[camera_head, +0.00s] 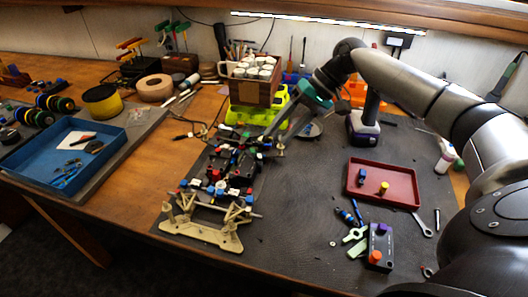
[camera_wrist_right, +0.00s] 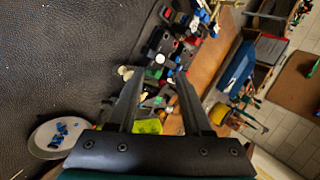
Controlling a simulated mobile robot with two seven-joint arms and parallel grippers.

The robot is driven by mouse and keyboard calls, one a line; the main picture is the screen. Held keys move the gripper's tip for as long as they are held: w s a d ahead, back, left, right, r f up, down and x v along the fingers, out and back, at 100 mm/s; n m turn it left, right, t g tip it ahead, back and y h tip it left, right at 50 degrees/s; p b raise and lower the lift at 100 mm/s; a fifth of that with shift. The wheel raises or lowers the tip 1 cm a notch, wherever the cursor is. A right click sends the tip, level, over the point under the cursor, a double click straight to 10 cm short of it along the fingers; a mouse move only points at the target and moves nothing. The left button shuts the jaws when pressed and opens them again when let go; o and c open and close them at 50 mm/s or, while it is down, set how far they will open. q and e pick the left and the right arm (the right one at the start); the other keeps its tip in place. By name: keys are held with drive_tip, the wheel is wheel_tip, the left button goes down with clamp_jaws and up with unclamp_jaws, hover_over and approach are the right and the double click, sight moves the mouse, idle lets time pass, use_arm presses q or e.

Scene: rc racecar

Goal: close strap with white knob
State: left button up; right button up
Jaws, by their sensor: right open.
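The racecar chassis (camera_head: 228,168) lies on the dark mat, with black parts and red, blue and white knobs. Its pale tan end frame (camera_head: 200,232) points toward me. In the right wrist view a white knob (camera_wrist_right: 160,59) sits on a black part (camera_wrist_right: 152,42) of the car, just beyond my fingertips. I cannot tell the strap apart from the other black parts. My right gripper (camera_head: 266,143) is over the far end of the car. Its two fingers (camera_wrist_right: 157,80) are apart with nothing between them in the wrist view. My left gripper is not in view.
A red tray (camera_head: 378,200) with small parts lies right of the car, with a control box (camera_head: 381,246) in front. A blue tray (camera_head: 40,178) is at the left. A lime-green holder (camera_head: 240,117) and a wooden box (camera_head: 247,92) of white-topped items stand behind. The mat's middle is clear.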

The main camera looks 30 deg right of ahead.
sight(260, 155)
drive_tip(key=x, duration=0.7)
drive_tip(key=shift+b, duration=0.35)
clamp_jaws()
